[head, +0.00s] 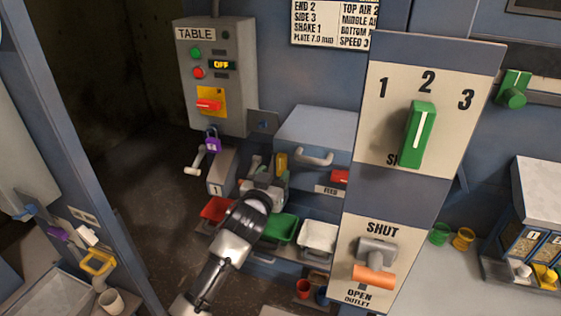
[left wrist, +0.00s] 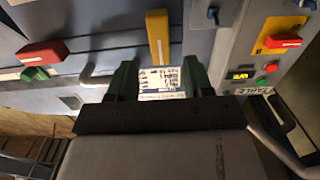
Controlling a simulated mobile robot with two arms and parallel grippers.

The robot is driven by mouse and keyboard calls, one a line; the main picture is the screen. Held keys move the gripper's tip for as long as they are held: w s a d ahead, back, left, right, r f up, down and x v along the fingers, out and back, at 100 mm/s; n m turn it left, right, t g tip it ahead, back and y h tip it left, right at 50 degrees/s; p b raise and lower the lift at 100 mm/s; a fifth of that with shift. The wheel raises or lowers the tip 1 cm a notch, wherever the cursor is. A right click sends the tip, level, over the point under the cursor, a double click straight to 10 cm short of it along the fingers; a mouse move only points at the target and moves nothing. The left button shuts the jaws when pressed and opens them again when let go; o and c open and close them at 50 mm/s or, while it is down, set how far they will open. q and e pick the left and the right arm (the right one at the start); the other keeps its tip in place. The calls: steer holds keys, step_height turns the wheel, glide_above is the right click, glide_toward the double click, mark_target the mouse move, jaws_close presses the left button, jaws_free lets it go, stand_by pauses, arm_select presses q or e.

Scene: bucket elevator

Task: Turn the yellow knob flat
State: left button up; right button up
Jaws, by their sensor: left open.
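The yellow knob (head: 281,162) is a short bar on the blue-grey machine front, below the grey box with the handle. In the head view it stands upright, partly hidden by my gripper. In the left wrist view the knob (left wrist: 157,38) also stands lengthwise up the picture, beyond the fingertips. My left gripper (head: 268,178) is just in front of and below it. Its green fingers (left wrist: 159,76) are apart with nothing gripped, and a gap shows between them and the knob. My right gripper is not in view.
A red knob (head: 340,177) is right of the yellow one. A crank (head: 193,170) and purple padlock (head: 212,145) hang left, under the TABLE panel (head: 240,95). Red (head: 215,209), green (head: 281,228) and white (head: 319,237) trays lie below. A large labelled post (head: 400,190) stands right.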

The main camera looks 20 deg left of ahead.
mark_target(280, 166)
arm_select(q)
steer(key=w, duration=0.3)
steer(key=shift+w+d+f, duration=0.1)
steer(key=shift+w+f, duration=0.05)
steer(key=shift+w, duration=0.2)
steer(key=shift+w+p, duration=0.35)
steer(key=shift+w, duration=0.55)
steer(key=shift+c, duration=0.6)
steer(key=c, duration=0.8)
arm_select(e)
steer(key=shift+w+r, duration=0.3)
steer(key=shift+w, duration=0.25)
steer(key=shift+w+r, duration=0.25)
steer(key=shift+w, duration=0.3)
